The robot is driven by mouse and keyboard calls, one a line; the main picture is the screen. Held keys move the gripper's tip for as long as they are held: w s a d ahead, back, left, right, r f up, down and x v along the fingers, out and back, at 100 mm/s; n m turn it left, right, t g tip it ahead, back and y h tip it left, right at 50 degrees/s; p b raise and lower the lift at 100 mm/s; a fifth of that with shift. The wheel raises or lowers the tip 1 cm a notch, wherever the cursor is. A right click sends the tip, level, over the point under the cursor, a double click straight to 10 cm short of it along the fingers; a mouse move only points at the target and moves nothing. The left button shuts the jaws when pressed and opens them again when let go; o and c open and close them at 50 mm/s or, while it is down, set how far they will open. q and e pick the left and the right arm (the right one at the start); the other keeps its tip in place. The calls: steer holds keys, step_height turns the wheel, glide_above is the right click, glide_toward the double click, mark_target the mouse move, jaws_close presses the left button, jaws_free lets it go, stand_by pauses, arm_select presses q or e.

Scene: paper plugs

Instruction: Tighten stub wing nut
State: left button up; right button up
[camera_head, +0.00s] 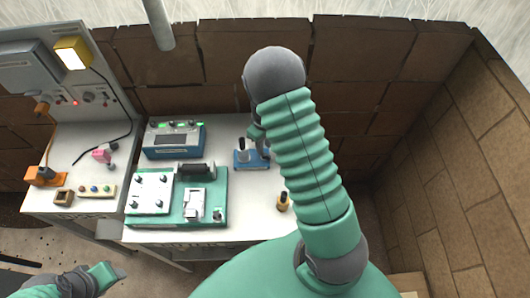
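A small blue base (243,162) with a white upright cylinder (243,147) stands on the white table, right of the green-and-white panel. No wing nut can be made out at this size; it may be hidden by my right arm. My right gripper (260,137) reaches down at the right side of the blue base, mostly behind my green ribbed forearm. Its fingertips are too hidden to tell whether it is open or touching anything. My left gripper (110,276) is low at the left, away from the table top, and its opening is unclear.
A blue meter box (174,140) and a green-and-white panel (150,192) stand left of the blue base. A small yellow-and-black item (283,202) is near the front right. Brick walls close the back and right.

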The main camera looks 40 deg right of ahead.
steer(key=shift+f+b, duration=0.4)
steer(key=shift+f, duration=0.25)
steer(key=shift+f+b, duration=0.8)
steer(key=shift+f, duration=0.35)
jaws_close()
